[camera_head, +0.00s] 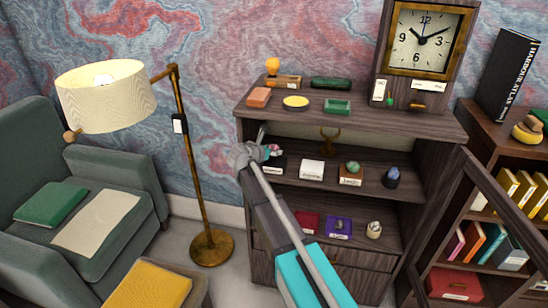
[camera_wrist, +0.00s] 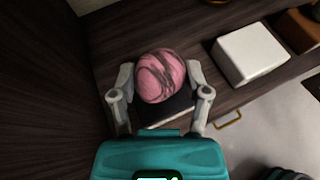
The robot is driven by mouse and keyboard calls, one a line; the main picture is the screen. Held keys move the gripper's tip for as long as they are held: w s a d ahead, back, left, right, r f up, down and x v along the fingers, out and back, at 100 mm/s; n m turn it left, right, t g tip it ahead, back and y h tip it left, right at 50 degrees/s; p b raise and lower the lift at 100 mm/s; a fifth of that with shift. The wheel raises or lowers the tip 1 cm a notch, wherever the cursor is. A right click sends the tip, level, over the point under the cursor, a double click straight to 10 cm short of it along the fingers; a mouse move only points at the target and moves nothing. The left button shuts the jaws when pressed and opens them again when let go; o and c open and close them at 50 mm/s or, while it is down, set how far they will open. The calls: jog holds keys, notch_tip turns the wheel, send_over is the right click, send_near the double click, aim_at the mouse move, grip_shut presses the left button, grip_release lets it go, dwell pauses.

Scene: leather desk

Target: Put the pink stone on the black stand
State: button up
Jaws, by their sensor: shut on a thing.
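The pink stone (camera_wrist: 161,76), with dark streaks, sits between the two fingers of my gripper (camera_wrist: 160,85) in the wrist view. My gripper is shut on it. The black stand (camera_wrist: 172,112) shows just behind and below the stone; I cannot tell whether they touch. In the head view my gripper (camera_head: 268,152) is at the left end of the cabinet's middle shelf. A bit of the pink stone (camera_head: 275,148) shows there, above the black stand (camera_head: 277,168), which is partly hidden by my gripper.
To the right on the same shelf are a white stand (camera_head: 312,168), a green stone (camera_head: 353,167) on a brown stand (camera_head: 350,179), and a dark blue stone (camera_head: 392,177). The cabinet's side wall is close at the left. An open door frame (camera_head: 440,220) stands at the right.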

aim_at(274, 162)
jog(key=shift+w+d, duration=0.3)
jog(key=shift+w, duration=0.1)
jog(key=shift+f, duration=0.15)
jog(key=shift+f+b, duration=1.65)
jog(key=shift+b, duration=0.15)
jog(key=shift+f, duration=0.1)
jog(key=o, duration=1.2)
jog(key=shift+s+r, duration=0.1)
jog(key=shift+r, duration=0.15)
jog(key=p+v, duration=0.4)
jog(key=v, duration=0.8)
jog(key=shift+p, duration=0.35)
